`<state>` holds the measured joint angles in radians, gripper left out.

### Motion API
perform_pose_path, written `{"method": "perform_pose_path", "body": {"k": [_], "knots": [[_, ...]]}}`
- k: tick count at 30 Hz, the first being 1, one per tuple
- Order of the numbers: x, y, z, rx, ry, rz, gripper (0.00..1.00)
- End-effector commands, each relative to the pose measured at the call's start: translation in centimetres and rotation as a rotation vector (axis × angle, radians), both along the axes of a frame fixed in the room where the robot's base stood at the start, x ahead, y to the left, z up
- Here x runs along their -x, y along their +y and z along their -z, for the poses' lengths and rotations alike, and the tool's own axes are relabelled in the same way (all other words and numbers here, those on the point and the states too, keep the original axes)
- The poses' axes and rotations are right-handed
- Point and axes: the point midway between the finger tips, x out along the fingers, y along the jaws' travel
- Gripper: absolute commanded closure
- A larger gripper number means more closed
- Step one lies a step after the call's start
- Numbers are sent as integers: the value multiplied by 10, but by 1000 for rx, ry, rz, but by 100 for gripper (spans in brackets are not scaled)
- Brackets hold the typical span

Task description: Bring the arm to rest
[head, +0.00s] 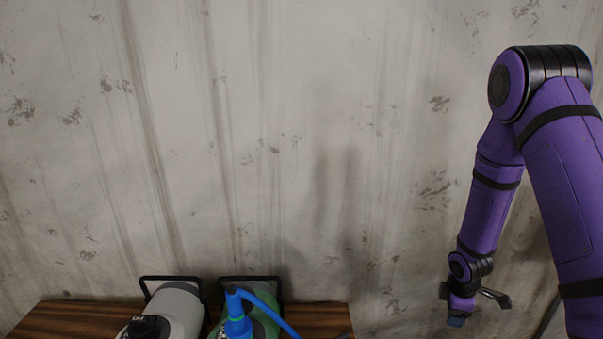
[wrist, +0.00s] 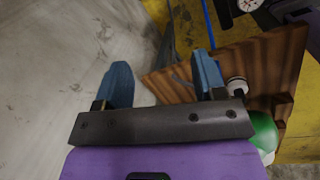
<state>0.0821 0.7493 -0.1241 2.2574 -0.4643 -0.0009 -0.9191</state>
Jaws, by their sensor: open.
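My gripper (head: 457,316) hangs at the end of my purple arm at the right of the head view, pointing down, to the right of the wooden table. In the wrist view its two blue fingers (wrist: 165,82) are spread apart with nothing between them. No object touches the fingers. Part of the gripper's lower end is small and hard to make out in the head view.
A wooden table (head: 325,318) stands against the stained wall (head: 300,120). On it are a grey-white device (head: 176,312) and a green device (head: 262,328) with a blue plug and hose (head: 238,318). In the wrist view a round gauge (wrist: 248,5) shows at the top.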

Motion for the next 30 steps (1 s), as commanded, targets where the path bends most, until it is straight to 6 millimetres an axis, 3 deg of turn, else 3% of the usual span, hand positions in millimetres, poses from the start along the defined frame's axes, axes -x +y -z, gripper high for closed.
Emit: {"method": "perform_pose_path", "body": {"k": [1,3,14,21,30], "knots": [[-4,2,-22,2,-23,37,36],[-7,4,-48,3,-44,90,36],[6,21,-176,-27,-152,360,36],[34,35,-251,-75,-217,533,36],[87,55,-329,-161,-285,737,36]]}}
